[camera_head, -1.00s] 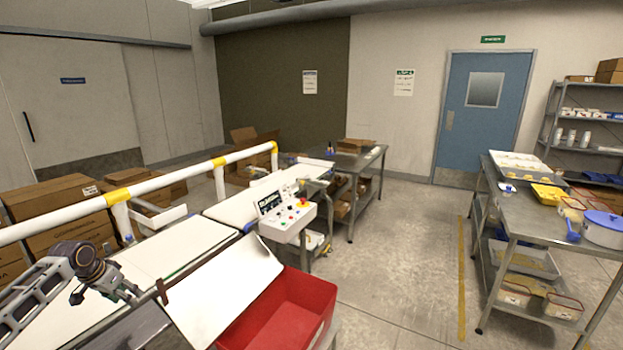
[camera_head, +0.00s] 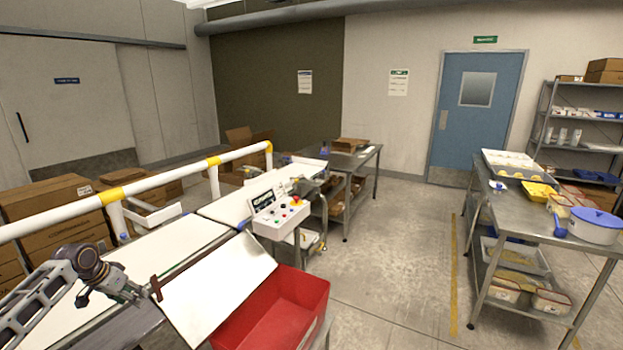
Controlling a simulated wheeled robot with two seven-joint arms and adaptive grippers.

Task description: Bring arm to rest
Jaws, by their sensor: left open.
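My left arm comes in at the lower left. Its gripper (camera_head: 136,296) is small in the view, above the near end of the white belt (camera_head: 150,258). It looks empty, with its jaws open. A brown strip (camera_head: 156,288) at the edge of the white sloping plate (camera_head: 218,290) is close to the fingertips; I cannot tell whether they touch. My right gripper is not in view.
A red bin (camera_head: 278,312) stands right of the plate. A control box (camera_head: 280,215) with buttons sits beside the belt. A white and yellow rail (camera_head: 150,185) runs behind the belt. Cardboard boxes (camera_head: 50,215) stand at left, a steel table (camera_head: 540,225) at right. The middle floor is clear.

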